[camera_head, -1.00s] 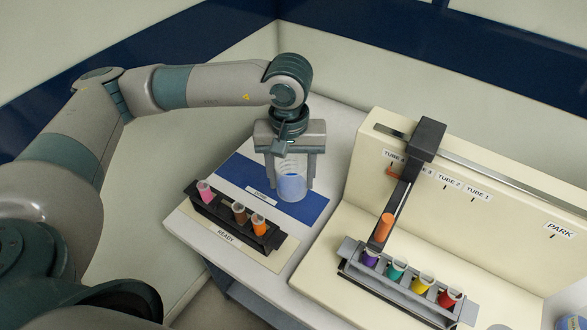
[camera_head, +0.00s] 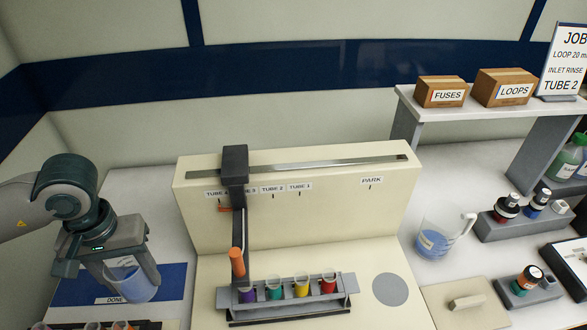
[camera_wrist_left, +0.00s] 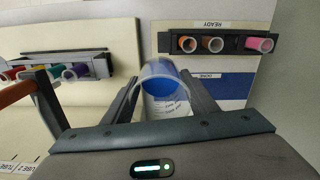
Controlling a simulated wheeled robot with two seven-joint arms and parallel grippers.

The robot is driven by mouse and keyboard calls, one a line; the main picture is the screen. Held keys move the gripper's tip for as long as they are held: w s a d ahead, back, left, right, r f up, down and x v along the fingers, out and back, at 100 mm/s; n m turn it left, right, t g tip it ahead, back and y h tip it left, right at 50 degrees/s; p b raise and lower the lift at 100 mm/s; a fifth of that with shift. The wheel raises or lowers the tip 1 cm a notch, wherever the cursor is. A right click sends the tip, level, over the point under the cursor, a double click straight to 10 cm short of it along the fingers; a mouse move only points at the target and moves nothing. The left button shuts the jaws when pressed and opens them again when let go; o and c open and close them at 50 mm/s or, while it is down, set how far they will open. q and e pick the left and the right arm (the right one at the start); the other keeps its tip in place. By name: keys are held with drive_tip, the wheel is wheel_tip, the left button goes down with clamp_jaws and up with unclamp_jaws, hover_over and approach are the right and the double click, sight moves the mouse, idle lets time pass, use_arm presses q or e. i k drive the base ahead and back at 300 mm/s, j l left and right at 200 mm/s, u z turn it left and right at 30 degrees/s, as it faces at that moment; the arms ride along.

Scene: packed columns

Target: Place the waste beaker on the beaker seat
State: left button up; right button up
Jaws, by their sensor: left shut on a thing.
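A clear beaker with blue content (camera_head: 139,285) is between the fingers of my left gripper (camera_head: 130,276), at the left of the head view. The gripper is shut on it, over the blue DONE area (camera_head: 176,281). I cannot tell whether the beaker touches the surface. In the left wrist view the beaker (camera_wrist_left: 163,88) sits between both fingers. A round grey disc (camera_head: 390,289), which looks like the beaker seat, lies bare on the right of the cream machine's base. Another beaker with a handle (camera_head: 434,243) and blue content stands right of the machine. My right gripper is out of view.
The cream machine (camera_head: 300,217) has a dark upright arm (camera_head: 235,190) and a rack of coloured tubes (camera_head: 290,304) in front. A READY rack (camera_wrist_left: 225,44) holds several tubes. Bottle holders (camera_head: 520,222) and a shelf (camera_head: 460,108) with boxes are at the right.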

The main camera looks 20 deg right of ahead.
sight(390, 289)
drive_tip(key=k+l+z, duration=0.5)
drive_tip(key=l, duration=0.4)
drive_tip(key=l+z, duration=0.15)
drive_tip(key=i+l+z, duration=0.15)
drive_tip(key=l, duration=0.2)
